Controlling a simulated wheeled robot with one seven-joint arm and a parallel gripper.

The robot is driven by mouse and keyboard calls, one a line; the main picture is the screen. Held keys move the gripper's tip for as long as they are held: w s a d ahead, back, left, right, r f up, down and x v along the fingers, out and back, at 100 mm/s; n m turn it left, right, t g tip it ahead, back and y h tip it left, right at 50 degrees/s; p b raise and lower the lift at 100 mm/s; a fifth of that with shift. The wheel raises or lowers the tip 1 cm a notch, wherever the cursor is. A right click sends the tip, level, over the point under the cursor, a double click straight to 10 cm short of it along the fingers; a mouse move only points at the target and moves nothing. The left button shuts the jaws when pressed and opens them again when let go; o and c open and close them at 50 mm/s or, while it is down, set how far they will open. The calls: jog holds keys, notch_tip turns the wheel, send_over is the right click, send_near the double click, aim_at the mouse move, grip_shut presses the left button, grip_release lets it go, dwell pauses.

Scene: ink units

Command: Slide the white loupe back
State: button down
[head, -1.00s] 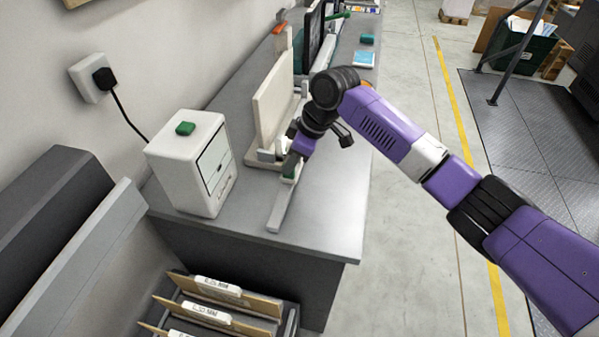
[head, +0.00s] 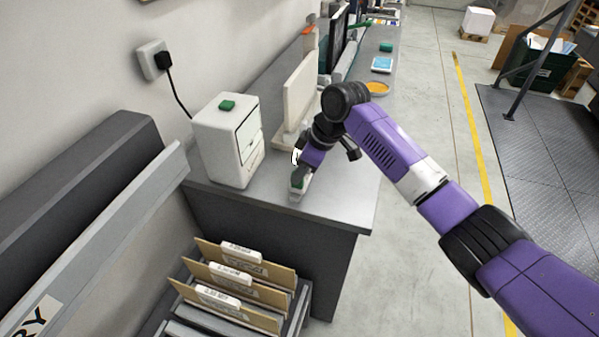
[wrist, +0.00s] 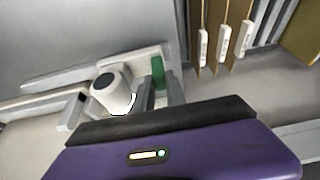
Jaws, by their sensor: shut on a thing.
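The white loupe (wrist: 112,92) shows in the wrist view as a white cylinder with a dark round top, on a carriage with a green grip tab (wrist: 157,72). It sits at the end of a pale grey rail (wrist: 70,75) nearest the folders. My gripper (wrist: 160,92) is shut on the loupe's green tab. In the head view my gripper (head: 301,172) is low over the bench's near end, with the green tab (head: 297,183) just below it. My wrist hides most of the loupe and rail there.
A white box with drawers (head: 228,140) stands left of my gripper, and an upright cream panel (head: 300,92) stands behind it. Hanging folders (head: 232,275) are below the bench's near edge. An orange dish (head: 377,87) lies farther back. Open floor is to the right.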

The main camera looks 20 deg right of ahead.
jog(key=shift+s+a, duration=0.15)
jog(key=c, duration=1.4)
grip_release()
jog(key=shift+o, duration=0.2)
jog(key=shift+r, duration=0.1)
jog(key=shift+d+r, duration=0.2)
jog(key=shift+r, duration=0.1)
jog(key=b+v, duration=0.1)
jog(key=v, duration=0.6)
